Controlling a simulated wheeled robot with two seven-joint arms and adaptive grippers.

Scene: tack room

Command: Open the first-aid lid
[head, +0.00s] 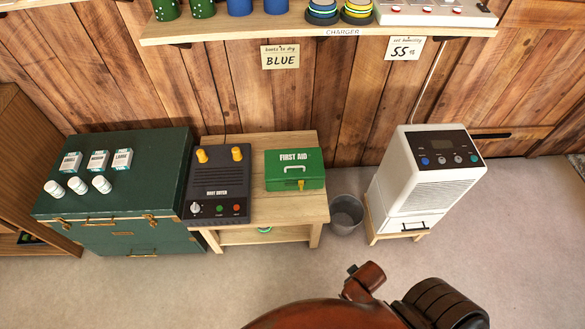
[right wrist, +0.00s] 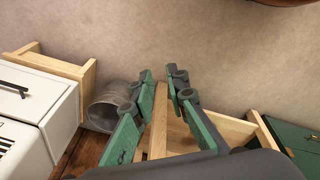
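The green first-aid box (head: 295,181) sits on the right part of the small wooden table (head: 258,205). Its lid (head: 283,160), marked FIRST AID, is shut and carries a white handle. Beyond the fingers are the floor and part of the table (right wrist: 234,127). The first-aid box cannot be made out there. My left gripper is in neither view.
The dark boot dryer (head: 220,175) with yellow knobs stands left of the box. A green chest (head: 120,205) bears bottles and cartons. A grey bin (head: 346,215) and white dehumidifier (head: 425,180) stand at right. A shelf (head: 230,27) overhangs behind. Brown leather (head: 330,314) fills the bottom.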

